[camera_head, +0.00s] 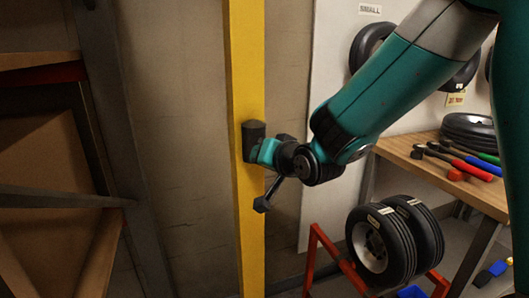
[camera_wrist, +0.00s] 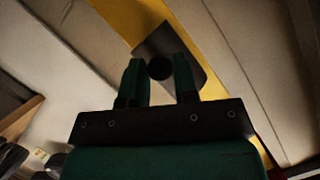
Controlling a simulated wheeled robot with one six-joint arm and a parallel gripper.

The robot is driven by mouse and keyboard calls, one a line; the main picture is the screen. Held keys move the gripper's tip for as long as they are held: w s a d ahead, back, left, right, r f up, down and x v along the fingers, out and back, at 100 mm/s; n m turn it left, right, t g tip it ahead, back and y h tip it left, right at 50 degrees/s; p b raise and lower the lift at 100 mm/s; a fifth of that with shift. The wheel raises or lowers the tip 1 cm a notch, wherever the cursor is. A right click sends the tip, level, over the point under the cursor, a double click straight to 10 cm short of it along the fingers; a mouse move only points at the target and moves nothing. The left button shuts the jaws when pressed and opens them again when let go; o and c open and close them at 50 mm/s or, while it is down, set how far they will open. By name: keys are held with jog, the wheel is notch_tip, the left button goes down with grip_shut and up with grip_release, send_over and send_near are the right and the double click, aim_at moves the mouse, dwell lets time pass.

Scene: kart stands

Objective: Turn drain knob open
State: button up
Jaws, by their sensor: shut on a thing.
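A yellow post (camera_head: 246,60) runs upright and carries a dark box (camera_head: 253,131) at mid height. My gripper (camera_head: 257,150) is at the box, coming in from the right. In the wrist view, the two green fingers of my gripper (camera_wrist: 158,64) stand either side of a round dark knob (camera_wrist: 159,68) and are shut on it. The box (camera_wrist: 185,45) shows behind the knob. The knob is hidden in the head view, and its turn angle cannot be told from its plain dark face.
A wooden bench (camera_head: 438,172) with tools and a stacked tyre (camera_head: 470,133) stands at the right. Two tyres (camera_head: 385,245) sit on a red stand (camera_head: 325,250) below my arm.

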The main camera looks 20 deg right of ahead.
jog(key=n+h+b, duration=0.1)
jog(key=n+h, duration=0.2)
jog(key=n, duration=0.1)
jog(key=shift+a+f+b, duration=0.1)
jog(key=shift+f+b, duration=0.05)
jog(key=shift+b, duration=0.2)
dwell(0.4)
jog(key=o, duration=0.9)
